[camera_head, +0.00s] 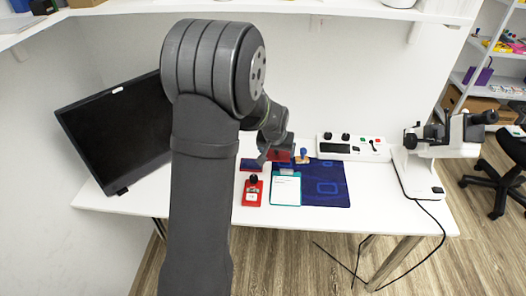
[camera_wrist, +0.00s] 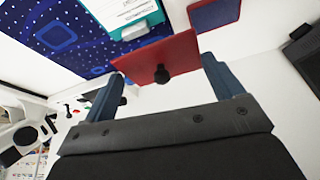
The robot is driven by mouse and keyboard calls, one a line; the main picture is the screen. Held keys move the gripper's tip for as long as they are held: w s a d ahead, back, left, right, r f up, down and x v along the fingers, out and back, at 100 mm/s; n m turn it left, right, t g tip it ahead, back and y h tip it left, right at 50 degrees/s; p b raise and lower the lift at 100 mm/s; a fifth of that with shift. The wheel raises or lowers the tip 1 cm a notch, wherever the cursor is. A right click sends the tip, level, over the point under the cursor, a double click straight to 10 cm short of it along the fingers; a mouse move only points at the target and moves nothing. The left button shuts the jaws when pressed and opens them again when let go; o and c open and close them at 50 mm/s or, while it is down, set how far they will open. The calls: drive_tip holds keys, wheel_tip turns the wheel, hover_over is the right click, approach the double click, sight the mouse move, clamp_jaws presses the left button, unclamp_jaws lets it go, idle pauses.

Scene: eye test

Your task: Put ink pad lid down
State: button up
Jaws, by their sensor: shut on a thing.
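My gripper (camera_wrist: 162,68) is shut on the ink pad lid, a flat red plate with a black knob. In the wrist view the lid (camera_wrist: 180,52) spans between the two blue-grey fingers. In the head view the lid (camera_head: 281,156) shows as a red patch beside my gripper (camera_head: 270,154), partly hidden. The ink pad (camera_wrist: 215,14), dark blue with a red rim, lies uncovered at the top of the wrist view. In the head view the pad (camera_head: 249,165) is left of the clipboard. I cannot tell the lid's height above the desk.
A teal clipboard (camera_head: 286,188) lies on a dark blue mat (camera_head: 325,185). A red item with a black knob (camera_head: 252,190) is left of it. Bare desk lies front left.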

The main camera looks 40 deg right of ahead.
drive_tip(key=w+d+f, duration=0.1)
drive_tip(key=w+d, duration=0.6)
hover_over(254, 148)
drive_tip(key=s+a, duration=0.1)
drive_tip(key=s, duration=0.1)
wheel_tip(254, 148, down, 7)
drive_tip(key=shift+w+r, duration=0.1)
drive_tip(key=shift+r, duration=0.05)
drive_tip(key=shift+w+a+f, duration=0.1)
drive_tip(key=shift+w+f, duration=0.2)
drive_tip(key=shift+f, duration=1.9)
drive_tip(key=shift+f, duration=0.15)
drive_tip(key=o, duration=0.8)
